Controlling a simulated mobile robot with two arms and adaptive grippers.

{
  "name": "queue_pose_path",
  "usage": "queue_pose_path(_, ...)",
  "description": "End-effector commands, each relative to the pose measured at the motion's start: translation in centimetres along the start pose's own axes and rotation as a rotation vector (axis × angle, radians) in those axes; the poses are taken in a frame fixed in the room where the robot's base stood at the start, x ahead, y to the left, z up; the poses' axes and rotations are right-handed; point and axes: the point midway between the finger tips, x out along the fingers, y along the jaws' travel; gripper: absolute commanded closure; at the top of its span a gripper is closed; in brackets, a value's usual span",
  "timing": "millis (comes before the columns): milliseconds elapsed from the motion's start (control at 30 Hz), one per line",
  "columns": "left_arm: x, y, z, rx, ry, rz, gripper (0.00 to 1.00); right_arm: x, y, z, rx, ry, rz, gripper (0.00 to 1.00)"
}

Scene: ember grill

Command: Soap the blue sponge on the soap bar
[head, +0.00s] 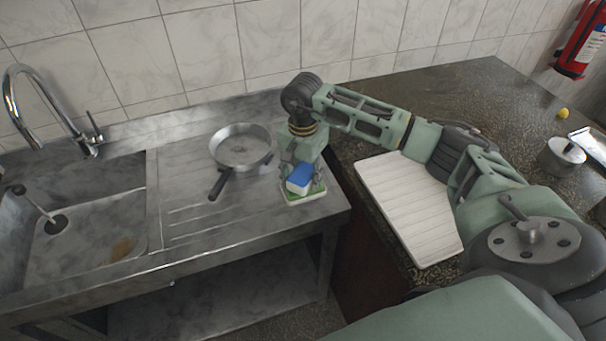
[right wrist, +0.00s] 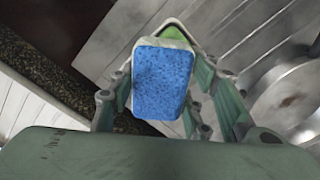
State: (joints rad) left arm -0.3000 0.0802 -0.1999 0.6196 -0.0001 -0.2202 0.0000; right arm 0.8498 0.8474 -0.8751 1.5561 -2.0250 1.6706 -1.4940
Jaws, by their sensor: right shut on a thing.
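The blue sponge (head: 299,178) is held in my right gripper (head: 301,172) over the right end of the metal drainboard. It fills the middle of the right wrist view (right wrist: 161,82), with the gripper's fingers on both sides of it. My left gripper is not in view.
A metal pan (head: 242,146) with a dark handle stands on the drainboard, left of the sponge. The sink (head: 85,235) and tap (head: 40,105) are at the left. A white ribbed board (head: 410,205) lies on the dark counter at the right, below my arm.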

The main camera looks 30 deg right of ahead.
Motion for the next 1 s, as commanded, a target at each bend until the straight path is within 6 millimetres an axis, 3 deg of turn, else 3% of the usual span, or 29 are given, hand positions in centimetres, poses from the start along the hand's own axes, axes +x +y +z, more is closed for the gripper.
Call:
queue_pose_path(700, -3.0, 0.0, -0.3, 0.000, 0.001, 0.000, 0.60, -6.2, -0.1, -0.1, 0.001, 0.003, -0.005, 0.76)
queue_pose_path(1000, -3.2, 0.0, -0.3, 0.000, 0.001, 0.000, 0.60, -6.7, -0.1, -0.1, 0.001, 0.002, -0.004, 0.76)
